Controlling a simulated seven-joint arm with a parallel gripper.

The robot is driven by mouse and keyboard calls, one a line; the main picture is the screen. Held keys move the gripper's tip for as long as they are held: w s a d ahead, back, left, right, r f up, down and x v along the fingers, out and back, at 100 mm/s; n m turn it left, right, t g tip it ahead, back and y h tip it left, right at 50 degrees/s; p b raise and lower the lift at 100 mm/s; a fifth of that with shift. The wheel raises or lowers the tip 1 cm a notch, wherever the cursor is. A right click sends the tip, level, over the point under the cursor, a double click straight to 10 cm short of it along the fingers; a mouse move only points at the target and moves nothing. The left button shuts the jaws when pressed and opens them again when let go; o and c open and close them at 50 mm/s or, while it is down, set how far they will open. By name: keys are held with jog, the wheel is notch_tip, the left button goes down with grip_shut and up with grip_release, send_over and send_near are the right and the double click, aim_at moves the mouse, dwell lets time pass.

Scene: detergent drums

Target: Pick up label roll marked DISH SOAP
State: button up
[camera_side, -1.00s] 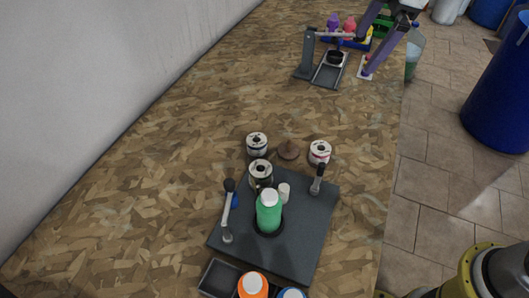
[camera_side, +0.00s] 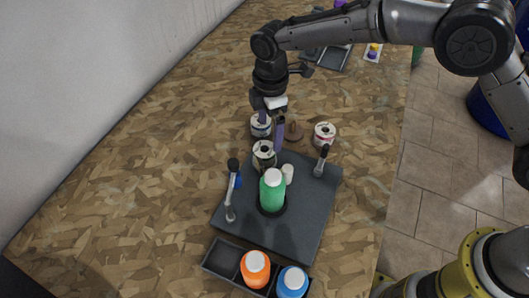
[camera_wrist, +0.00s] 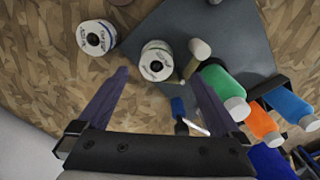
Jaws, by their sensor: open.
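Three white label rolls with dark centres show in the side view: one at the back left (camera_side: 260,128), one at the mat's far edge (camera_side: 264,155), one at the right (camera_side: 324,134). The wrist view shows the back-left roll (camera_wrist: 96,38) and the mat-edge roll (camera_wrist: 158,60). Their printing is too small to read surely, so I cannot tell which says DISH SOAP. My gripper (camera_side: 271,130) is open and empty, pointing down near the two left rolls. In the wrist view its purple fingers (camera_wrist: 162,82) are spread on either side of the mat-edge roll's near side.
The dark mat (camera_side: 310,215) bears a green bottle (camera_side: 272,193), a small white cylinder (camera_side: 288,174) and upright tools at both sides. A tray (camera_side: 222,258) with orange and blue bottles lies in front. The board at left is clear.

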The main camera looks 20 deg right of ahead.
aim_at(265, 147)
notch_tip(265, 147, down, 3)
jog(key=shift+f, duration=0.1)
jog(key=shift+w+a+f, duration=0.1)
jog(key=shift+a+f, duration=0.1)
jog(key=shift+f, duration=0.7)
jog(key=shift+w+a+f, duration=0.1)
jog(key=shift+a+f, duration=0.05)
jog(key=shift+f, duration=0.7)
jog(key=shift+a+f, duration=0.2)
jog(key=shift+f, duration=0.7)
jog(key=c, duration=1.4)
